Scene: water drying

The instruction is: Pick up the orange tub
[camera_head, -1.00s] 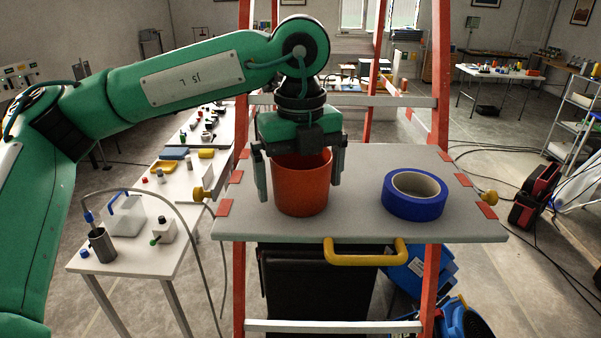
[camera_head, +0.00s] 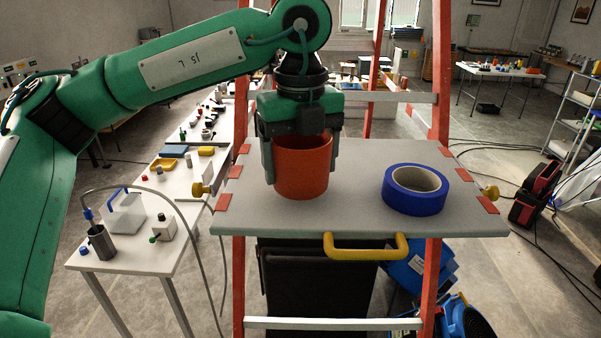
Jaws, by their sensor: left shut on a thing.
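The orange tub (camera_head: 302,172) is upright at the left part of the grey platform of a red-legged ladder (camera_head: 345,219). My left gripper (camera_head: 302,165) comes down over it from above, with one finger on each side, and is shut on it. The tub appears held a little above the platform; the gap under it is hard to see. The gripper body hides part of the tub's far rim. My right gripper is not in view.
A roll of blue tape (camera_head: 415,190) lies on the platform to the right of the tub. A yellow handle (camera_head: 366,252) sits at the front edge. Red ladder rails (camera_head: 441,70) rise behind on both sides. A white side table (camera_head: 135,250) with small items stands at left.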

